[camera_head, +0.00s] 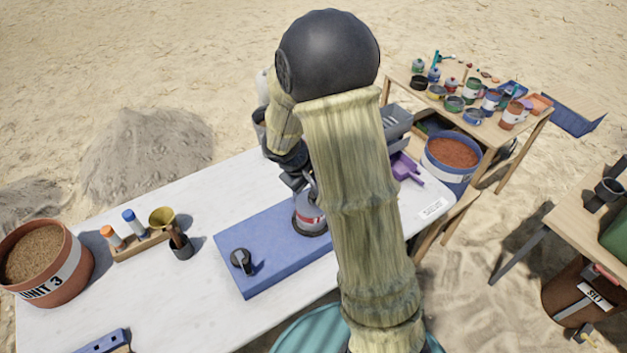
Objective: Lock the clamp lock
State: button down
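A blue base board (272,275) lies on the white table. A black knob-like part with a short lever (241,262), which looks like the clamp lock, stands on its left part; whether it is locked does not show. A grey canister with a red and white band (309,216) stands upright in a dark ring on the board's right part. My gripper (299,182) is right above or at the top of this canister. My arm hides part of the gripper and canister, so I cannot tell whether the fingers hold it.
A terracotta pot (72,285) stands at the far left. A purple scoop (408,168) lies at the right behind my arm.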

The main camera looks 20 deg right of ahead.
jog(key=shift+w+r+p, duration=0.1)
jog(key=shift+r+p, duration=0.2)
jog(key=shift+r, duration=0.3)
jog(key=shift+w+a, duration=0.1)
jog(key=s+a+f+b+v, duration=0.1)
jog(key=a+b+v, duration=0.1)
jog(key=v, duration=1)
jog(key=shift+s+a, duration=0.15)
